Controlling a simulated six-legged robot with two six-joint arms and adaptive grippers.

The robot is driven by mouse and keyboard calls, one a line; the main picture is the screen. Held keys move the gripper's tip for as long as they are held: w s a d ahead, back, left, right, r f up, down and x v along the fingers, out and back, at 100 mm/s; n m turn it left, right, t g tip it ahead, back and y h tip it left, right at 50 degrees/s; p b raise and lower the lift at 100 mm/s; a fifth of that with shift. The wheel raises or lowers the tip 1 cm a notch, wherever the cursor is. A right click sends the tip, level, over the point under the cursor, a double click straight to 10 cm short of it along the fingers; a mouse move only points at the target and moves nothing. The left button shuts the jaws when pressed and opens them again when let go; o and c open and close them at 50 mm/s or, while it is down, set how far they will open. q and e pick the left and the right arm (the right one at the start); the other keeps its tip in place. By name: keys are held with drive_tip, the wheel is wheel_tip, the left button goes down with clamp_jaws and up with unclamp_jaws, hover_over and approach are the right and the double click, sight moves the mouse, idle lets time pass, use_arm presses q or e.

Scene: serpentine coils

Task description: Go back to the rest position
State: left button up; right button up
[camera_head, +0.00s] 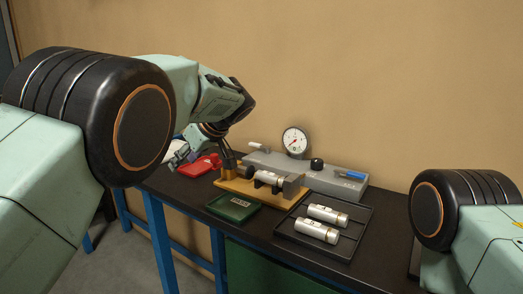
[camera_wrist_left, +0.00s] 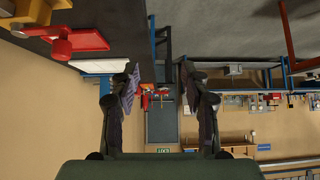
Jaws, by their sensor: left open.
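My left gripper (camera_head: 184,150) is at the left end of the bench in the head view, partly hidden by my own arm. In the left wrist view the two fingers of this gripper (camera_wrist_left: 160,85) stand wide apart with nothing between them. My right arm shows at the right edge of the head view, but its gripper is out of frame.
The dark bench (camera_head: 262,222) carries a red tray (camera_head: 201,165), a green tray (camera_head: 233,207), a wooden fixture (camera_head: 254,193) holding a silver cylinder (camera_head: 268,178), a grey gauge unit (camera_head: 325,178) and a black tray (camera_head: 343,248) with two cylinders (camera_head: 317,230).

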use_arm(q)
drive_tip(key=s+a+f+m+g+h, duration=0.1)
drive_tip(key=s+f+m+g+h, duration=0.25)
drive_tip(key=f, duration=1.65)
drive_tip(key=s+f+m+h+b, duration=0.1)
drive_tip(key=s+f+m+h, duration=0.25)
drive_tip(key=s+f, duration=1.2)
drive_tip(key=s+a+f+m+g, duration=0.1)
drive_tip(key=s+f, duration=0.3)
drive_tip(key=s, duration=0.3)
drive_tip(key=s+f+m, duration=0.1)
drive_tip(key=s+f, duration=0.3)
drive_tip(key=s, duration=0.3)
drive_tip(key=s+a+r+m+b, duration=0.1)
drive_tip(key=s+a+m, duration=0.1)
drive_tip(key=s, duration=1.7)
drive_tip(key=shift+h, duration=0.3)
